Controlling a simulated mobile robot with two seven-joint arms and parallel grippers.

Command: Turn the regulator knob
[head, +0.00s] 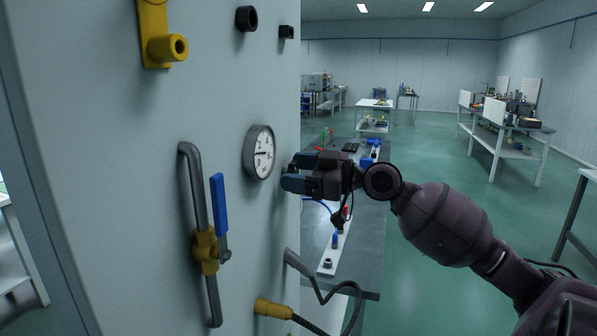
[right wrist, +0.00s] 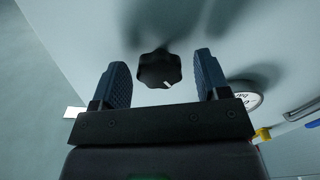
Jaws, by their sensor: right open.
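The regulator knob (right wrist: 159,69) is a black lobed knob with a white mark, on the pale panel (right wrist: 85,25) in the right wrist view. My right gripper (right wrist: 159,78) is open, its two blue fingers on either side of the knob in the picture, with a gap on each side. I cannot tell how deep the fingers reach around it. In the head view the right gripper (head: 287,177) is at the panel's right edge, right of the round gauge (head: 259,152), and the knob cannot be made out there. My left gripper is not in view.
The panel (head: 120,190) also carries a grey pipe with a blue-handled valve (head: 219,205), a yellow fitting (head: 168,50), black fittings (head: 247,18) and a yellow-ended hose (head: 272,308). A workbench (head: 368,250) with small parts stands behind my right arm. Open floor lies to the right.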

